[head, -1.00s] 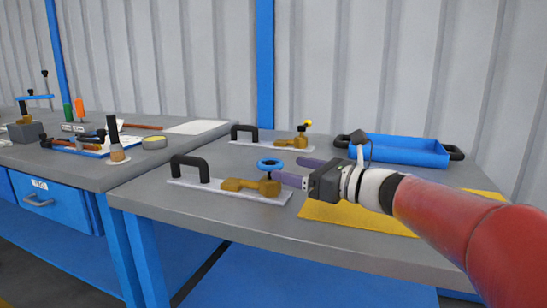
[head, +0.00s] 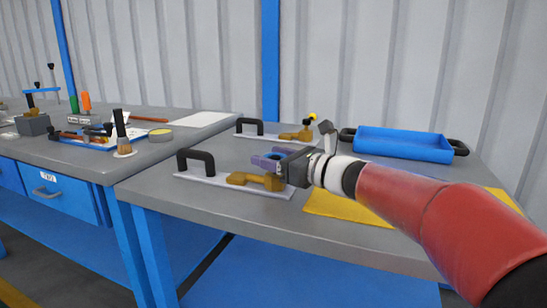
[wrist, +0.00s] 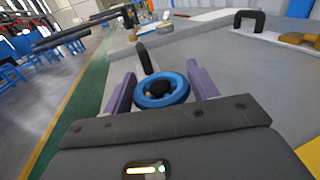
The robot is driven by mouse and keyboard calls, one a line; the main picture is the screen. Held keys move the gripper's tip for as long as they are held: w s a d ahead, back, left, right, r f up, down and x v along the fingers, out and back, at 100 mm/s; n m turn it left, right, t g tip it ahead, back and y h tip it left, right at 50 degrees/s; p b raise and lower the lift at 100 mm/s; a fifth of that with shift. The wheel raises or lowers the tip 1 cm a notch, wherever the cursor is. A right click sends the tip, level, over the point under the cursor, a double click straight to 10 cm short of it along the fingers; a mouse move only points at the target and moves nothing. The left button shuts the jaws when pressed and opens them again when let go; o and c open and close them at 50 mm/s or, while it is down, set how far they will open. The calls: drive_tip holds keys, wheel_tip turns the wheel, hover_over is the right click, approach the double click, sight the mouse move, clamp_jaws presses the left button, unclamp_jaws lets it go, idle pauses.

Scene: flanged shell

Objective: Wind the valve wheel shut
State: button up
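The valve wheel (wrist: 149,101) is a blue ring with a dark centre. In the wrist view it lies between the two purple fingers of my gripper (wrist: 161,72). The fingers are apart, one on each side of the wheel; whether either touches it I cannot tell. In the head view my gripper (head: 266,160) is over the brass valve body (head: 258,181), and its fingers and palm hide most of the wheel. The valve sits on a pale base plate (head: 222,182) with a black handle (head: 196,158) at its left end.
Behind stands a second plate with a black handle (head: 249,124) and a brass valve with a yellow knob (head: 312,117). A blue tray (head: 404,145) is at the back right. A yellow mat (head: 335,204) lies under my arm. The left bench (head: 60,155) holds tools.

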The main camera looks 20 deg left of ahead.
drive_tip(key=c, duration=0.5)
drive_tip(key=shift+f+b, duration=0.1)
drive_tip(key=shift+b, duration=0.2)
